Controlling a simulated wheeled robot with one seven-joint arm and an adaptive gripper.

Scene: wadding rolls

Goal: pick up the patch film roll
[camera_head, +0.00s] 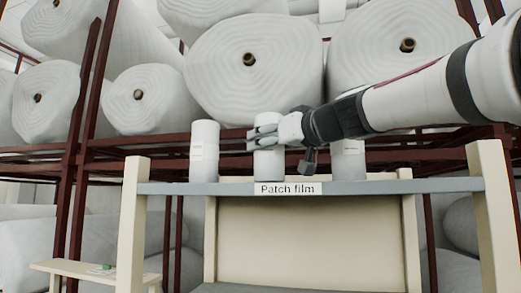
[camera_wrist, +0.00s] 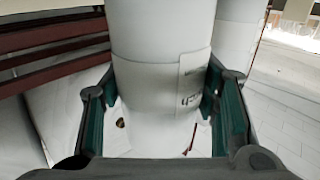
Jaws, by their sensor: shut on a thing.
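The patch film roll (camera_head: 268,161) is a white upright cylinder, the middle one of three on the grey shelf above the "Patch film" label (camera_head: 287,188). My gripper (camera_head: 266,134) reaches it from the right and is shut on its upper part. In the wrist view the same roll (camera_wrist: 162,60), with a printed paper label on its side, stands between the two green-padded fingers of my gripper (camera_wrist: 165,110). Whether its base touches the shelf is hard to tell.
A second white roll (camera_head: 204,150) stands to the left, and a third (camera_head: 348,160) to the right, partly behind my arm. Large wadding rolls (camera_head: 252,68) lie on dark red racks behind. The shelf (camera_head: 400,186) has cream posts at both ends. A small table (camera_head: 95,273) stands at lower left.

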